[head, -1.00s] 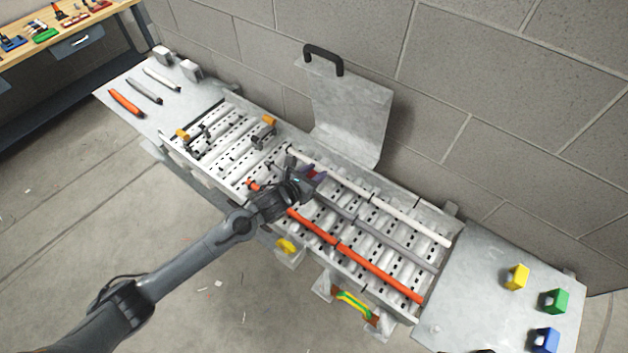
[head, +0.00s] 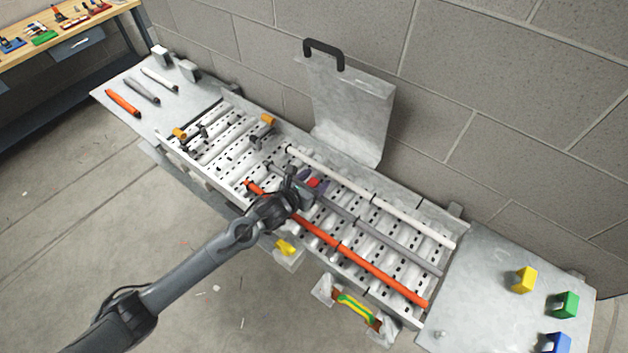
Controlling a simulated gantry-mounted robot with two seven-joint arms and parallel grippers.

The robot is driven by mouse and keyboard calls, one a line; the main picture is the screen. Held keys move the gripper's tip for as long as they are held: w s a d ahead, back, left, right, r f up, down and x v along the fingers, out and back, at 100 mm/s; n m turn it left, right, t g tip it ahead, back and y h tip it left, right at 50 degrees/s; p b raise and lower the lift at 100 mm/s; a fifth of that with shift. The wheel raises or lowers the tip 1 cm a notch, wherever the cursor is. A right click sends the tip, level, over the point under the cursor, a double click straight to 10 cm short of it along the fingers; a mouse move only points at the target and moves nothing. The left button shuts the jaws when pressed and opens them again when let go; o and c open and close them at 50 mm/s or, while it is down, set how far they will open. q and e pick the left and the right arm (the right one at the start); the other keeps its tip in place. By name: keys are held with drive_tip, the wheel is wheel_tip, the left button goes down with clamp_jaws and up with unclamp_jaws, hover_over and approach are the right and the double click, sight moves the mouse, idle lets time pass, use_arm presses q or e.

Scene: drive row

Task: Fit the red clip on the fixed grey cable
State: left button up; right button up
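The red clip (head: 314,183) shows as a small red block between the fingers of my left gripper (head: 311,184). The gripper appears shut on it, over the middle of the tray. The grey cable (head: 388,238) lies lengthwise across the tray, between the white and orange cables. It runs out from beneath the gripper toward the lower right. The gripper hides part of the cable, so I cannot tell whether the clip touches it. My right gripper is not in view.
The white cable (head: 408,215) and orange cable (head: 372,268) lie on either side. A raised metal lid (head: 350,110) stands behind the tray. Yellow (head: 523,280), green (head: 563,305) and blue (head: 554,343) blocks sit on the right plate. Short cable pieces lie on the left plate.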

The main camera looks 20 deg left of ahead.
use_arm(q)
drive_tip(key=shift+s+r+p, duration=0.15)
drive_tip(key=shift+r+p, duration=0.15)
drive_tip(key=shift+p, duration=0.1)
drive_tip(key=p+v, duration=0.7)
drive_tip(key=v, duration=0.3)
drive_tip(key=shift+s+r, duration=0.15)
drive_tip(key=shift+s, duration=0.1)
drive_tip(key=shift+s+a+r, duration=0.1)
drive_tip(key=shift+s+a, duration=0.1)
drive_tip(key=shift+s, duration=0.3)
